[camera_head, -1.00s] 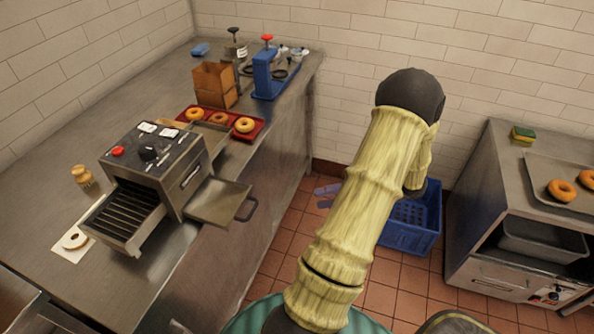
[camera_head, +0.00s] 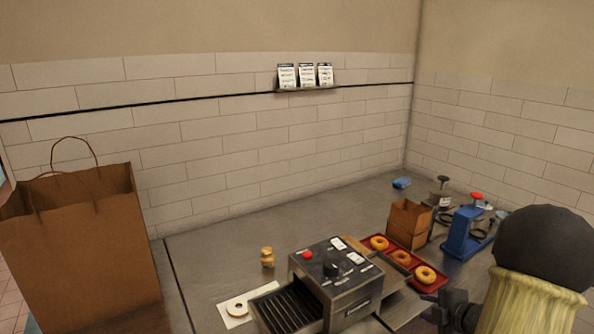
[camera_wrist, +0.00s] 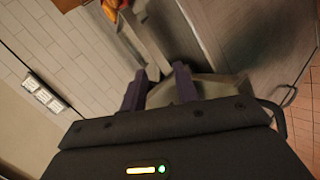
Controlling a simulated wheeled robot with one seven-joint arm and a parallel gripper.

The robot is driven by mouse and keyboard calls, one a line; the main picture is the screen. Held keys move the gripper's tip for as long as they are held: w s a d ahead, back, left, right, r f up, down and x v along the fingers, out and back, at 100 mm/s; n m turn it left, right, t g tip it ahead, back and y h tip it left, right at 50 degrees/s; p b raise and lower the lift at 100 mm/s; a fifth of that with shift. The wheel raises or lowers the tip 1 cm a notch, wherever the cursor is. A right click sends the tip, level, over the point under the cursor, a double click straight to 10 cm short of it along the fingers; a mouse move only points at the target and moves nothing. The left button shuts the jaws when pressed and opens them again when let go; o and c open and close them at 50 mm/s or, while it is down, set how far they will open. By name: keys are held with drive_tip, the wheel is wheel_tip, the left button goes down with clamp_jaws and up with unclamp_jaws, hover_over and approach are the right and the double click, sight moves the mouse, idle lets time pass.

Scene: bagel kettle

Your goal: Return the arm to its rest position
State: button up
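My arm shows at the lower right of the head view as a pale yellow link with a dark round joint. My gripper (camera_head: 455,310) is a dark shape beside the arm, in front of the counter and right of the toaster; its fingertips are hard to make out there. In the wrist view my gripper (camera_wrist: 160,86) has two dark purple fingers standing apart, with nothing visibly held between them. A pale grey surface lies beyond the fingers.
The toaster (camera_head: 335,280) stands on the counter near a red tray (camera_head: 436,287) with several bagels. A large paper bag (camera_head: 80,250) is at left.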

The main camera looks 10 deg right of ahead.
drive_tip(key=w+a+r+m+g+h+p, duration=0.2)
drive_tip(key=a+r+m+g+h, duration=0.15)
drive_tip(key=a+m, duration=0.7)
drive_tip(key=s+a+m+g+y, duration=0.1)
drive_tip(key=s+a+m+g, duration=0.1)
drive_tip(key=s+a, duration=0.4)
drive_tip(key=s+a+m+g+y, duration=0.1)
drive_tip(key=s+a+m+g, duration=0.2)
drive_tip(key=a, duration=0.9)
drive_tip(key=s+m, duration=0.1)
drive_tip(key=s, duration=0.2)
drive_tip(key=shift+s+r+p, duration=0.25)
drive_tip(key=shift+s+p, duration=0.15)
drive_tip(key=shift+d, duration=0.1)
